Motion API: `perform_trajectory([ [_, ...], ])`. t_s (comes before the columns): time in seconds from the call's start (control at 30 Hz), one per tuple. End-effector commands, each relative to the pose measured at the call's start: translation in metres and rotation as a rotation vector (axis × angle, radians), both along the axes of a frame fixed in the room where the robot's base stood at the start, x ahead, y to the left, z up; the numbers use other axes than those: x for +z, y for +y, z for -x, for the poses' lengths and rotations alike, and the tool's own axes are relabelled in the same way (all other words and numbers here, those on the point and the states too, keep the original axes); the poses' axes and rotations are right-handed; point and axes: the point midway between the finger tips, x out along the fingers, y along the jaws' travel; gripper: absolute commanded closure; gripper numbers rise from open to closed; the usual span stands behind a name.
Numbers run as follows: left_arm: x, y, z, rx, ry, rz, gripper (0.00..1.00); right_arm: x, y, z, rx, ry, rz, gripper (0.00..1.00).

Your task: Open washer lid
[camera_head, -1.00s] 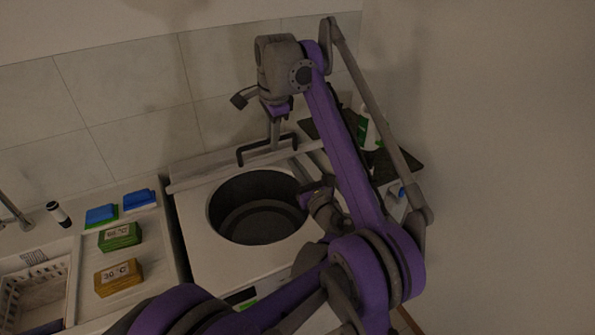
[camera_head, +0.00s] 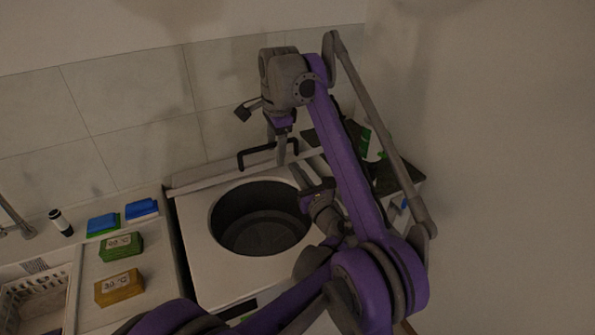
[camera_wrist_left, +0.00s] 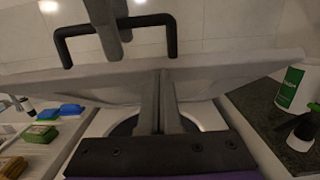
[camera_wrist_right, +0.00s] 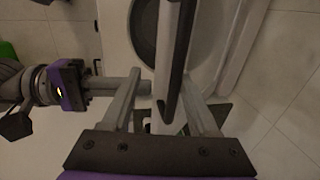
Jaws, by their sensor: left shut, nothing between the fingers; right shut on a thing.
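The white washer (camera_head: 205,262) stands in the middle of the head view, its round drum opening (camera_head: 262,225) uncovered. Its lid (camera_head: 215,178) is raised at the back, with a dark bar handle (camera_head: 242,158) on it. My right gripper (camera_head: 282,158) reaches down from above and is shut on the handle; the right wrist view shows the dark bar (camera_wrist_right: 178,70) between its fingers. My left gripper (camera_head: 315,190) is shut and empty, low by the right rim of the opening. In the left wrist view its fingers (camera_wrist_left: 166,100) are together, in front of the lid (camera_wrist_left: 220,75).
Left of the washer, a counter (camera_head: 90,270) holds blue sponges (camera_head: 142,208), a green box (camera_head: 121,247), an orange box (camera_head: 119,287) and a white basket (camera_head: 35,295). A dark shelf with bottles (camera_wrist_left: 292,88) is at the right. A tiled wall (camera_head: 120,110) stands behind.

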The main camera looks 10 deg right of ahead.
Motion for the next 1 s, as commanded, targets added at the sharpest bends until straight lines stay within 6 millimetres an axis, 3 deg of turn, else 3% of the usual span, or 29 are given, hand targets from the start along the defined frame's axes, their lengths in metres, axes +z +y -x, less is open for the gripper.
perform_trajectory([
  [0.17,-0.003,0.004,-0.002,0.008,0.006,0.006,1.0,0.002,-0.01,-0.001,-0.003,-0.011,0.01,0.53],
  [0.27,-0.003,0.004,-0.002,0.008,0.005,0.007,1.0,0.007,-0.04,-0.008,0.001,-0.063,0.041,0.53],
  [0.37,-0.003,0.004,-0.002,0.009,0.005,0.006,1.0,0.018,-0.095,-0.017,0.013,-0.158,0.11,0.53],
  [0.4,-0.003,0.004,-0.002,0.008,0.005,0.005,1.0,0.018,-0.1,-0.013,0.028,-0.174,0.123,0.53],
  [0.67,-0.002,0.002,-0.001,0.004,0.003,0.003,1.0,0.0,-0.14,0.038,0.099,-0.237,0.185,0.53],
  [1.0,-0.001,0.001,0.0,0.002,0.002,0.003,1.0,-0.062,-0.185,0.138,0.188,-0.311,0.289,0.53],
])
